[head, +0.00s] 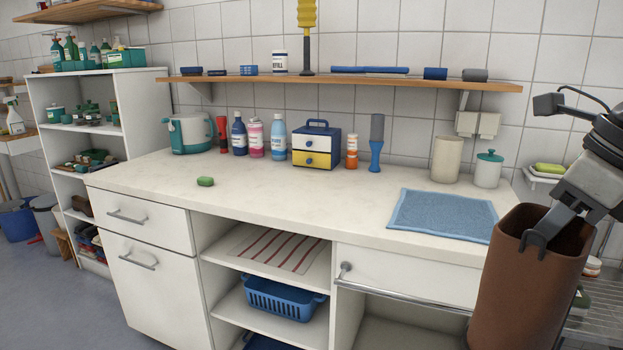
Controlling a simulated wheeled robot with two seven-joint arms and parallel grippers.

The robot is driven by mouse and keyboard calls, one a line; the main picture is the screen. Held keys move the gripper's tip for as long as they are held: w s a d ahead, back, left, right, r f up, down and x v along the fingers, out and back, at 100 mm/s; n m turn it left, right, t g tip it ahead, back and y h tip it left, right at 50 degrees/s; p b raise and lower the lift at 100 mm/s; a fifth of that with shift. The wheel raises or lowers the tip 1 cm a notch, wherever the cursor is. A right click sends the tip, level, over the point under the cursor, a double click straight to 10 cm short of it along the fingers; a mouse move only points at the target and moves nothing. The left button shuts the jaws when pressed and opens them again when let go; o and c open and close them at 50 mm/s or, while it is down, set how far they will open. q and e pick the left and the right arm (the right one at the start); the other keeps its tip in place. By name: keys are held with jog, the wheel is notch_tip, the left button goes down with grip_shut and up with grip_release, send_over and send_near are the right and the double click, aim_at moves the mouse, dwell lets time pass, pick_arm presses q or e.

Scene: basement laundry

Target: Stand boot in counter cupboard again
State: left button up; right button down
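A tall brown boot (515,290) is at the far right, close to the camera. Its open top shows, and its lower part is cut off by the picture's bottom edge. My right gripper (540,238) reaches down onto the boot's rim, with dark fingers over the near wall; it appears shut on that wall. The boot is roughly upright, in front of the counter's right end. The white counter (300,198) has an open compartment (395,335) at lower right, under a drawer with a long bar handle; only its upper part shows. My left gripper is out of view.
A blue towel (442,215) and a green sponge (205,182) lie on the counter. Bottles, a small drawer box (316,150) and canisters line its back. A striped cloth (275,250) and blue basket (283,298) fill the middle shelves. A wire rack (600,310) stands right.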

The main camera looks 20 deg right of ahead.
jog(key=shift+w+d+f+n+y, duration=0.1)
jog(key=shift+w+f+n+y, duration=0.2)
jog(key=shift+f+n, duration=0.3)
jog(key=shift+w+f+n+y, duration=0.15)
jog(key=shift+w+f+n, duration=0.1)
jog(key=shift+f+n, duration=0.3)
jog(key=shift+w+f+n+y, duration=0.15)
jog(key=shift+w+f+n, duration=0.1)
jog(key=shift+f+n, duration=0.25)
jog(key=w+a+f+n+g+h+p, duration=0.1)
jog(key=w+a+f+n+g, duration=0.2)
jog(key=a+f+n, duration=0.4)
jog(key=w+a+f+n+g+h+p, duration=0.1)
jog(key=a+f+n+g, duration=0.4)
jog(key=n, duration=1.6)
jog(key=w+a+f+p, duration=0.1)
jog(key=w+a+f, duration=0.1)
jog(key=a, duration=0.4)
jog(key=shift+w+a+f+h, duration=0.2)
jog(key=shift+w+f+h, duration=0.15)
jog(key=shift+f, duration=0.35)
jog(key=shift+a, duration=0.1)
